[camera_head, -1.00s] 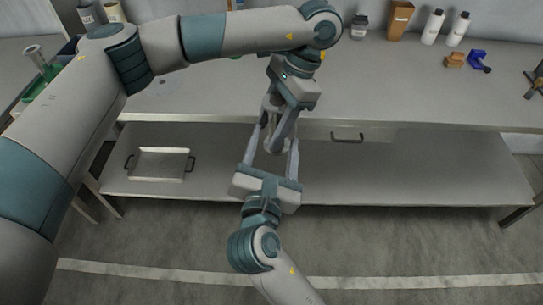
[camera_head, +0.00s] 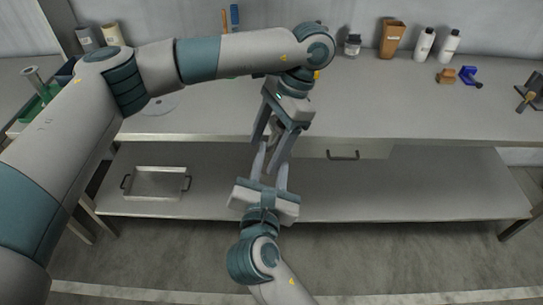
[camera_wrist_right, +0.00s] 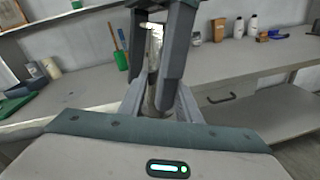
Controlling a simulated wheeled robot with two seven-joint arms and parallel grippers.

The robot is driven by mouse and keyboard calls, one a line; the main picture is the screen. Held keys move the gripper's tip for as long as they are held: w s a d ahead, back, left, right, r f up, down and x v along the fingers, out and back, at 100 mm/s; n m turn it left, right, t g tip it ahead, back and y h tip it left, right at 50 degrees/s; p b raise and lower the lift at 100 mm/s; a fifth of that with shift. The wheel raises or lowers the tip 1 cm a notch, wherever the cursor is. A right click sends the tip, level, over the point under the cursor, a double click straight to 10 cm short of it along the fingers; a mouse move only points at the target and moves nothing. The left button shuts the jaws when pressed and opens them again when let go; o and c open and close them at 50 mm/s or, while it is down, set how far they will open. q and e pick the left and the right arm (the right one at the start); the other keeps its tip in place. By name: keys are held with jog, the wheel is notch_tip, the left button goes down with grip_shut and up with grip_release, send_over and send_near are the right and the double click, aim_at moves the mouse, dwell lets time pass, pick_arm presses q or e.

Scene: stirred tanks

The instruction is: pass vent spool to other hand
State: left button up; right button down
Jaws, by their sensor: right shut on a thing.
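The vent spool is a slim grey metal piece (camera_wrist_right: 151,98), upright between the fingers in the right wrist view. In the head view only a small part of it (camera_head: 271,146) shows between the two grippers. My right gripper (camera_head: 271,160) comes up from below and is shut on the spool. My left gripper (camera_head: 274,140) comes down from above. Its fingers stand apart on either side of the spool, with gaps visible in the right wrist view. The spool's upper end is partly hidden by the left fingers.
The grippers meet in front of the workbench (camera_head: 400,112), whose drawer handle (camera_head: 343,155) is close on the right. A metal tray (camera_head: 155,184) lies on the lower shelf. Bottles (camera_head: 424,44), a brown container (camera_head: 391,38) and a blue item (camera_head: 468,75) stand towards the back right.

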aim_at(278, 120)
pick_arm(q)
jog(key=shift+d+r, duration=0.1)
jog(key=shift+d, duration=0.05)
pick_arm(e)
jog(key=shift+a+r, duration=0.1)
jog(key=shift+a, duration=0.05)
pick_arm(q)
jog(key=shift+w+d+r, duration=0.1)
jog(key=shift+d+r, duration=0.1)
jog(key=shift+r, duration=0.35)
jog(key=v, duration=1)
jog(key=shift+w+r, duration=0.1)
jog(key=shift+r, duration=0.2)
